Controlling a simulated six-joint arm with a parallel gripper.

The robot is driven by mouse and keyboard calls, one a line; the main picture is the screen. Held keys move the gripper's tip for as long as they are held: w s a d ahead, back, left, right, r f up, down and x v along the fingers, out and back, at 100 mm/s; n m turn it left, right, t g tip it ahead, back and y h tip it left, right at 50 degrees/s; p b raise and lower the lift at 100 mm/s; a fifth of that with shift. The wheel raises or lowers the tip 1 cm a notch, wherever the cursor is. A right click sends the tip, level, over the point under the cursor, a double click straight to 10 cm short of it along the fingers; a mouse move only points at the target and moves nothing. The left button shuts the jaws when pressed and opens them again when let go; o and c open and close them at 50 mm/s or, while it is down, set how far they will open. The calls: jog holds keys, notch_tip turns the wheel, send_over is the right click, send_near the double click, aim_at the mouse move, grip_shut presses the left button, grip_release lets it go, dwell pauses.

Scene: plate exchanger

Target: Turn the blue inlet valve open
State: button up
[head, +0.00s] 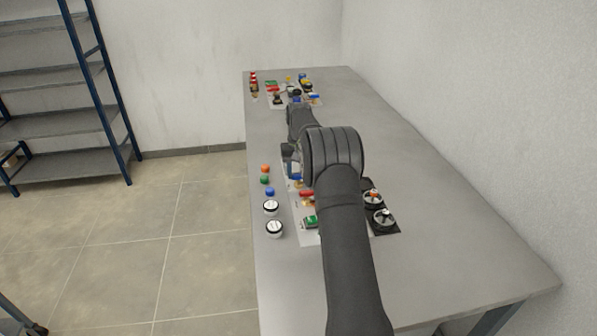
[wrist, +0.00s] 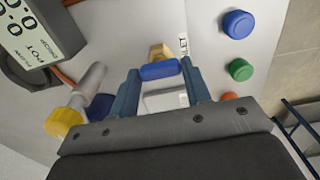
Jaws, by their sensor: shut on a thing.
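The blue inlet valve (wrist: 158,71) shows in the wrist view as a short blue handle with a brass body behind it. My gripper (wrist: 160,67) has its two blue-grey fingers on either side of the blue handle, shut on it. The handle lies crosswise between the fingertips. In the head view my gripper (head: 288,160) is low over the bench panel, mostly behind my arm. The valve cannot be made out there.
Blue (wrist: 238,24), green (wrist: 241,69) and orange buttons stand right of the fingers in the wrist view. A meter (wrist: 35,30) and a yellow-ended grey fitting (wrist: 62,122) are on the left. On the grey bench (head: 440,230), a red handle (head: 306,193) and round gauges lie near my arm.

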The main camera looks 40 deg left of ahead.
aim_at(298, 174)
jog(key=o, duration=1)
notch_tip(298, 174, up, 18)
jog(key=shift+f, duration=0.2)
notch_tip(298, 174, down, 18)
jog(key=shift+r, duration=0.2)
dwell(0.5)
